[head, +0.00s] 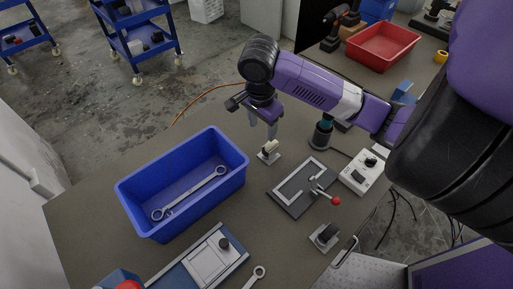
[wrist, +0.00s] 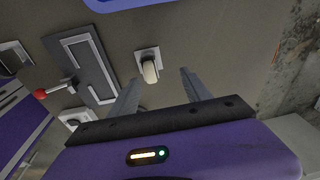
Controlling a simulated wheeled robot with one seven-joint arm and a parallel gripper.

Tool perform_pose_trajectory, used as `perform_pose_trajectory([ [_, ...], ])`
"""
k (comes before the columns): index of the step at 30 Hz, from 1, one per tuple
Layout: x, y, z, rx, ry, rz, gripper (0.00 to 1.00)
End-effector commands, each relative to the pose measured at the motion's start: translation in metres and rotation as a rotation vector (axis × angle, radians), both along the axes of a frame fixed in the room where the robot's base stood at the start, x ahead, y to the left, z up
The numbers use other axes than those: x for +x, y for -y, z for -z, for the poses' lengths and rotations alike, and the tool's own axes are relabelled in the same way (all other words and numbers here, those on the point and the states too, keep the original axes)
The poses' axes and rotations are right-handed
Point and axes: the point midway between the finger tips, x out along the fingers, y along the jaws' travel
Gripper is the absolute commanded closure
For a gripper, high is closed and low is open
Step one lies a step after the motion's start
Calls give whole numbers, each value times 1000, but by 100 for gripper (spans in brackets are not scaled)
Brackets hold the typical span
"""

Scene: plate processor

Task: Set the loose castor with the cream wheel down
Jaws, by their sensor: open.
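The loose castor with the cream wheel (head: 269,151) stands on the table with its pale plate against the surface and its wheel up. It lies between the blue bin and the clamp fixture. The castor (wrist: 149,70) also shows in the wrist view, ahead of the fingertips and between their lines. My gripper (head: 262,136) is open just above or beside the castor in the head view. In the wrist view my gripper (wrist: 158,78) has its two fingers spread wide with nothing between them. I cannot tell whether a finger touches the castor.
A blue bin (head: 127,205) holding a wrench stands left. A clamp fixture (head: 288,200) with a red-knobbed lever, a control box (head: 363,171) and a castor with a dark wheel (head: 325,237) are to the right. Bare table surrounds the cream-wheeled castor.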

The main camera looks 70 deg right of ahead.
Motion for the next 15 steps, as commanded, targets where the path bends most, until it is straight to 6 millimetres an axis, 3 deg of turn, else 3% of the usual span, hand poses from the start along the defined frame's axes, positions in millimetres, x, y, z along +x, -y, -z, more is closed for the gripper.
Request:
perform_pose_trajectory([
  [1,-14,1,5,8,-29,20,44],
  [4,-27,0,10,16,-59,41,44],
  [15,-31,4,44,17,-65,43,44],
])
